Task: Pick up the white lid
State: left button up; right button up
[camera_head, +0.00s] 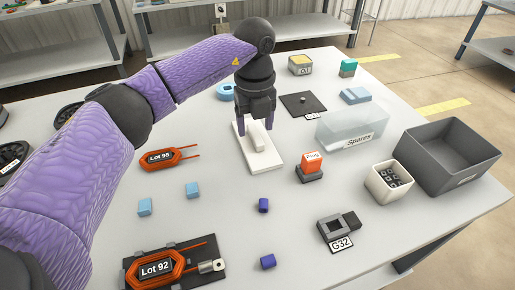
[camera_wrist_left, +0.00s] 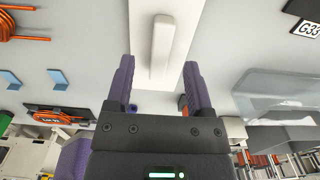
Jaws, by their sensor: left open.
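The white lid (camera_head: 268,162) is a flat, narrow white plate with a raised bar-shaped handle (camera_head: 259,134) along its middle. It lies on the table near the centre of the head view. The lid (camera_wrist_left: 143,30) and its handle (camera_wrist_left: 162,42) also show in the left wrist view. My left gripper (camera_head: 256,128) is open and points down over the lid, with its fingers on either side of the handle. In the left wrist view, gaps show between the handle and both fingers (camera_wrist_left: 158,66). The gripper hides part of the lid's far end in the head view. My right gripper is not in view.
A clear Spares box (camera_head: 340,128) and a grey bin (camera_head: 440,160) stand to the right. A red block on a dark base (camera_head: 311,165) is near the lid's right side. An orange Lot 95 coil (camera_head: 160,158) lies to the left. Small blue blocks lie in front.

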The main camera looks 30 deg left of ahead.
pick_arm(q)
notch_tip(320, 180, down, 2)
jog(key=shift+f, duration=0.25)
jog(key=shift+r, duration=0.15)
grip_shut()
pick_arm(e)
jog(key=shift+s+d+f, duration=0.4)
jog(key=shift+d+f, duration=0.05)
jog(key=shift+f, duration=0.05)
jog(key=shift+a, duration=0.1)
